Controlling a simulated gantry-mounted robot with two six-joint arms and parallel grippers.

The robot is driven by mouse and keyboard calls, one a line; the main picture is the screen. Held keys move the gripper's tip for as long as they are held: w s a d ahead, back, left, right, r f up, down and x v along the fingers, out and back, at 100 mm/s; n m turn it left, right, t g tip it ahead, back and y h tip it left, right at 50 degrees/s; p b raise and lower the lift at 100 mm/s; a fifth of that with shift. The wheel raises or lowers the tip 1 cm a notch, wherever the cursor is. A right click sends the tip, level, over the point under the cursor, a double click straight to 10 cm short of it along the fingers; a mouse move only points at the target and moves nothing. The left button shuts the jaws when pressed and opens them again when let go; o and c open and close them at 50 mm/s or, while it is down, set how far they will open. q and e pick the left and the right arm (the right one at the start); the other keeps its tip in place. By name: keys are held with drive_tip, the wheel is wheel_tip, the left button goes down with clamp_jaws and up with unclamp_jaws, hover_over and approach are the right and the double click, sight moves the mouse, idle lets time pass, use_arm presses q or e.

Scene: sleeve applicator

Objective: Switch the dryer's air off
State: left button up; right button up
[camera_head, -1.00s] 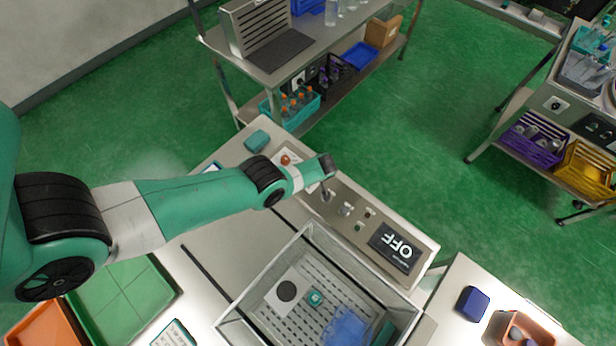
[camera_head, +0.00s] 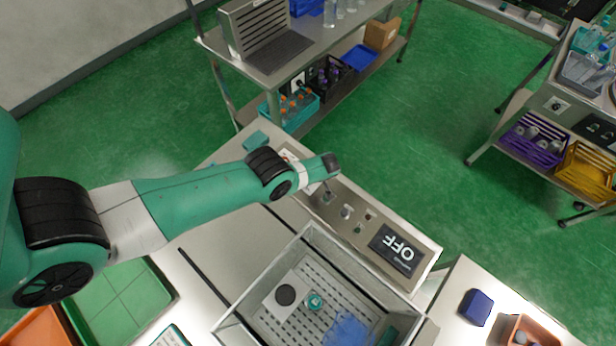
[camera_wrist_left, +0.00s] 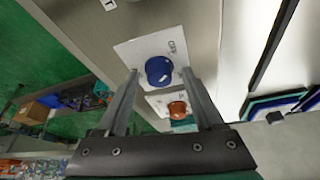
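My left arm reaches over the control panel (camera_head: 385,222) in the head view. In the left wrist view my left gripper (camera_wrist_left: 160,74) has its two fingers spread apart, and a blue round knob (camera_wrist_left: 158,68) on a white plate shows between the fingertips. I cannot tell whether the fingers touch it. A red-orange knob (camera_wrist_left: 177,108) on a second white plate sits closer to the gripper's base in that view. The small labels by the knobs are unreadable. In the head view the arm hides the blue knob. The panel's dark display (camera_head: 397,250) reads OFF. My right gripper is not in view.
A clear-walled box (camera_head: 313,240) with a perforated floor stands in front of the panel. Small fittings (camera_head: 347,211) stand on the panel between my wrist and the display. A teal block (camera_head: 256,140) lies at the far panel end. A steel shelf (camera_head: 290,75) stands behind.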

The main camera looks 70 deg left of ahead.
use_arm(q)
drive_tip(key=shift+r, duration=0.1)
drive_tip(key=p+v, duration=1)
drive_tip(key=v, duration=0.1)
drive_tip(key=shift+d+r+p, duration=0.2)
drive_tip(key=shift+d+p, duration=0.05)
drive_tip(key=shift+p, duration=0.15)
